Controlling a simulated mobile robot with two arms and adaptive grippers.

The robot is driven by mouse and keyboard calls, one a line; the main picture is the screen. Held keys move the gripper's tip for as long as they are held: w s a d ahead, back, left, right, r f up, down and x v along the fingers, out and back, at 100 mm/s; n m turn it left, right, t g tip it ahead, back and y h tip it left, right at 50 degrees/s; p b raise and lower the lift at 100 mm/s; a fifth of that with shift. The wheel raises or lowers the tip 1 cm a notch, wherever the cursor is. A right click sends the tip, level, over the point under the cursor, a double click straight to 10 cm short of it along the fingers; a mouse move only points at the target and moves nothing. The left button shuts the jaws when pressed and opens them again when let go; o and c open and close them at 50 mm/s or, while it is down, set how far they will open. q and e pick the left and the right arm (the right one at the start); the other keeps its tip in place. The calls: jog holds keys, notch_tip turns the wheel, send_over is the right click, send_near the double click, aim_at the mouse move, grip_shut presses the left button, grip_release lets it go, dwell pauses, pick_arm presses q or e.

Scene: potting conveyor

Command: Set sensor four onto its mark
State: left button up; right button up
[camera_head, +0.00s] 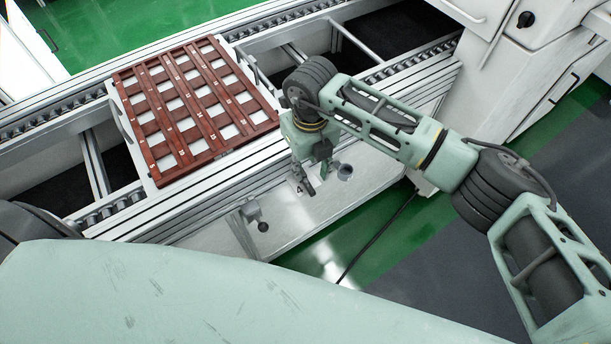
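My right gripper (315,182) points down over the pale metal ledge in front of the conveyor. Its two dark fingertips look apart, with nothing clearly seen between them. A small round grey piece (345,172) is on the ledge just right of the fingers. It may be a sensor, but I cannot read a number on it. My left gripper is not in view.
A reddish-brown slotted tray (190,150) with pale square openings lies on the conveyor, left of my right gripper. A grey knob-like fitting (262,226) is at the conveyor's front. A white cabinet (525,85) stands at the right. A dark cable (372,245) crosses the green floor.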

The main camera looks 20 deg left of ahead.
aim_at(309, 186)
notch_tip(309, 186, down, 8)
jog(key=shift+r+p, duration=0.25)
jog(key=shift+p, duration=0.05)
jog(key=shift+d, duration=0.1)
jog(key=shift+c, duration=0.5)
